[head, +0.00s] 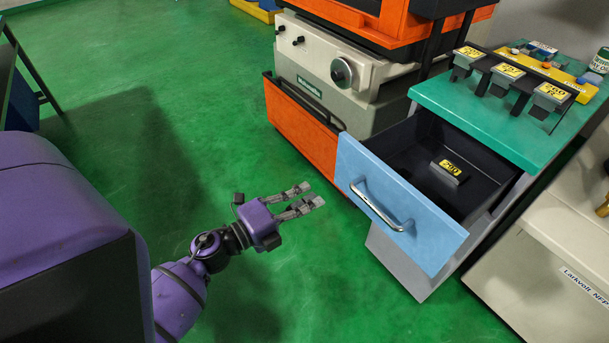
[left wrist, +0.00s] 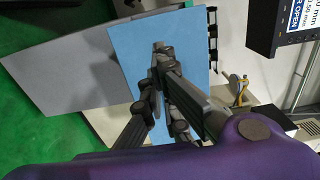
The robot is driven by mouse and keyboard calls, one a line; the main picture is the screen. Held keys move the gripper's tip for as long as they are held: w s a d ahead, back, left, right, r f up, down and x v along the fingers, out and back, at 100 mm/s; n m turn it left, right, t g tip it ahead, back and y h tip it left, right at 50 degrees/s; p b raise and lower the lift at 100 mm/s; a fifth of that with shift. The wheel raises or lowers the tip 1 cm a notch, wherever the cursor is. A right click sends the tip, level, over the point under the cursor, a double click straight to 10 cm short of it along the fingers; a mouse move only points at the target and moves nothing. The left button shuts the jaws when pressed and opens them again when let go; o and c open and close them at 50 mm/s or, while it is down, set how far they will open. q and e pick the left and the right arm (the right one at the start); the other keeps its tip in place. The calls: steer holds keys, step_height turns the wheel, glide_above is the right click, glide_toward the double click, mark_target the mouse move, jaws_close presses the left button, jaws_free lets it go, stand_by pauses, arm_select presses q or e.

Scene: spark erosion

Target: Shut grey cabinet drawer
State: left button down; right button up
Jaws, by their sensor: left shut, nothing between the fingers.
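The grey cabinet (head: 393,268) has a green top, and its upper drawer (head: 432,243) stands pulled out. The drawer has a blue front with a silver bar handle (head: 381,207) and a dark inside. In the left wrist view the fingers (left wrist: 162,50) overlap the blue front (left wrist: 132,62), and the handle cannot be made out. My right gripper is out of view.
An orange and beige machine (head: 325,80) stands behind and left of the cabinet. Several labelled blocks sit in a rack on the green top (head: 470,110). A pale cabinet (head: 535,275) stands at right. The green floor left of the drawer is clear.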

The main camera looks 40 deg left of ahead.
mark_target(351, 174)
arm_select(q)
steer(key=p+x, duration=0.1)
steer(key=x, duration=0.8)
steer(key=shift+w+d, duration=0.15)
steer(key=shift+w, duration=0.05)
steer(key=shift+w+d, duration=0.15)
steer(key=shift+w, duration=0.25)
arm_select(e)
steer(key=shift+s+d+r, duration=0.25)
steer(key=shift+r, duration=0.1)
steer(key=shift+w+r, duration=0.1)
